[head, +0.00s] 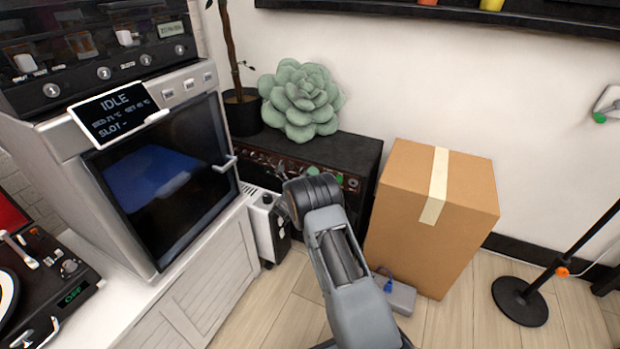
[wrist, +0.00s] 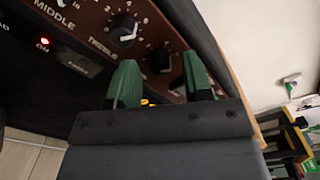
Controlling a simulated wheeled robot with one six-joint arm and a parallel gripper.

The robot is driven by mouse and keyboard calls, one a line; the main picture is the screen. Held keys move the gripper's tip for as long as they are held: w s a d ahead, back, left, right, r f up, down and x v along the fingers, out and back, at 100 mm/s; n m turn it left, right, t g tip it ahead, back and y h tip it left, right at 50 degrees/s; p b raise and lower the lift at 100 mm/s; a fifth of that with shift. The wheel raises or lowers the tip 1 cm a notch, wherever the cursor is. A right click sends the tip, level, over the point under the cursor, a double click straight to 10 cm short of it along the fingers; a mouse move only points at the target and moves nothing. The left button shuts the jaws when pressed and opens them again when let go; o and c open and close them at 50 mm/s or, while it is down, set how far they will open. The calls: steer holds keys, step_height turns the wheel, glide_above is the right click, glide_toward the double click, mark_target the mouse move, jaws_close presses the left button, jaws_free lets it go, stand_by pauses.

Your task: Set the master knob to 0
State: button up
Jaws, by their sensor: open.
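The black amplifier (head: 352,152) stands on the floor against the wall, with a brown control panel (head: 262,165) along its front. In the wrist view the panel (wrist: 92,42) shows MIDDLE and TREBLE labels and a treble knob (wrist: 123,30) with a white pointer. Another dark knob (wrist: 158,59) sits to the right, between the green fingers of my gripper (wrist: 160,80). No label on this knob is readable, and its pointer is hidden or too dark to read. My gripper (head: 325,175) is open at the panel in the head view; I cannot tell whether the fingers touch the knob.
A cardboard box (head: 430,215) stands close to the right of the amplifier. A white heater-like unit (head: 265,222) is at the left, beside the printer cabinet (head: 215,285). A succulent-shaped cushion (head: 300,100) rests on top. A round stand base (head: 519,301) is at right.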

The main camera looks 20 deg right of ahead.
steer(key=shift+w+d, duration=0.1)
jaws_close()
stand_by(0.5)
steer(key=shift+n, duration=0.3)
